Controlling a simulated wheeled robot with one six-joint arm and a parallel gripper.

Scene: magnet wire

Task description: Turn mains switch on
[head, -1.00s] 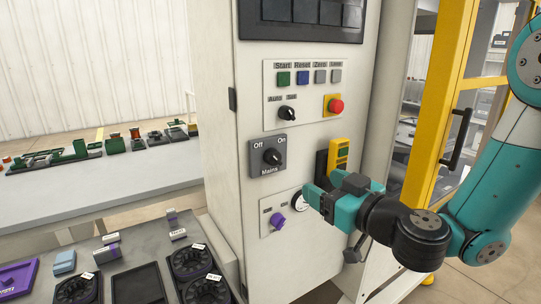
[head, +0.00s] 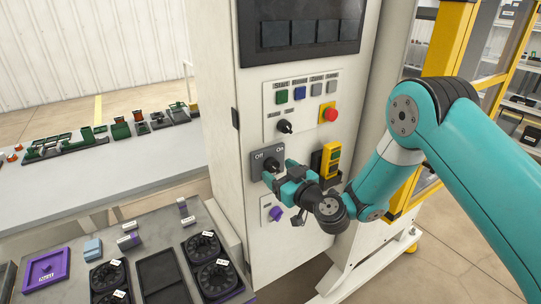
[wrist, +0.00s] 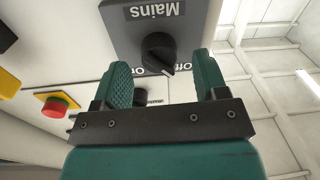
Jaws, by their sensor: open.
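The mains switch is a black rotary knob (head: 271,165) on a grey plate (head: 257,161) marked Off and On, on the cabinet front. The wrist view shows the knob (wrist: 158,50) upside down, with its white mark toward the label edge, leaning to the Off side. My gripper (head: 279,170) is open in front of the plate. In the wrist view its two green fingers (wrist: 164,68) stand apart, one to each side of the knob. Nothing is gripped. Whether a finger touches the knob, I cannot tell. In the head view my gripper partly covers the plate.
A red emergency button (head: 330,114) and a selector knob (head: 285,126) sit above the plate. A yellow device (head: 331,160) hangs to the right. A purple knob (head: 276,213) is below. A bench with black trays (head: 163,275) stands at lower left.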

